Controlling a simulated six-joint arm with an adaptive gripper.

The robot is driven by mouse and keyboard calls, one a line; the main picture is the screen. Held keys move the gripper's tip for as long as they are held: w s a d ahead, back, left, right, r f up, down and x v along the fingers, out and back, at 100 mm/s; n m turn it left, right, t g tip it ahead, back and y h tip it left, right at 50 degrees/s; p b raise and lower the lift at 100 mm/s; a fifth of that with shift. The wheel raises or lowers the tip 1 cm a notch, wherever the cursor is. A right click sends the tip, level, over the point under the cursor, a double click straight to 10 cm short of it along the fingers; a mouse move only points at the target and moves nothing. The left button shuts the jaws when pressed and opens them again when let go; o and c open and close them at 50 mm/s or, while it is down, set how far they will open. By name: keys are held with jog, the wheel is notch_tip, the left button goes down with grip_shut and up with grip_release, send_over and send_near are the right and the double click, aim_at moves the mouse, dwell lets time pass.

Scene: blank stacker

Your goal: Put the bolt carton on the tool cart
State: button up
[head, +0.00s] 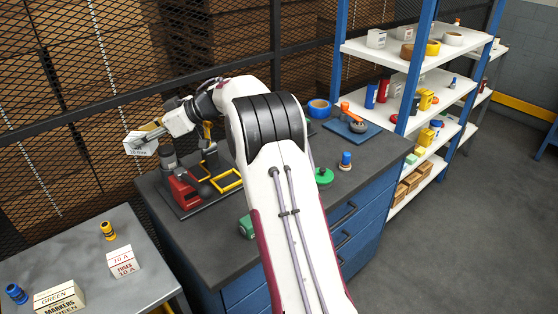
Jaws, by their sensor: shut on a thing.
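The bolt carton (138,149), a small white box with dark print, is held in the air just off the left back corner of the dark bench. My gripper (146,135) is shut on it, reaching left from my arm. The print is too small to read surely, and the gripper covers part of the carton's top. A grey metal top with a yellow frame, which looks like the tool cart (70,253), stands at the lower left. The carton is apart from it, above and beyond its back edge in the picture.
A red-based device (184,188) stands on the bench (205,257). A mesh fence (80,130) rises behind.

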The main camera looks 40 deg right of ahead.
jog(key=s+d+r+m+t+h, duration=0.1)
jog(key=s+d+r, duration=0.1)
jog(key=s+d, duration=0.55)
jog(key=s+d+r+m, duration=0.15)
jog(key=s+d, duration=0.25)
jog(key=s, duration=0.6)
jog(key=s+a+f+n, duration=0.1)
jog(key=s+a, duration=0.2)
jog(key=s, duration=0.3)
jog(key=s+a+f+n, duration=0.1)
jog(key=s+a+f, duration=0.1)
jog(key=s, duration=0.4)
jog(key=shift+s+a+f+g+y, duration=0.25)
jog(key=shift+a+g+y, duration=0.15)
jog(key=shift+a, duration=0.4)
jog(key=shift+f, duration=0.1)
notch_tip(320, 180, down, 14)
jog(key=shift+w+r, duration=0.1)
jog(key=shift+f, duration=2)
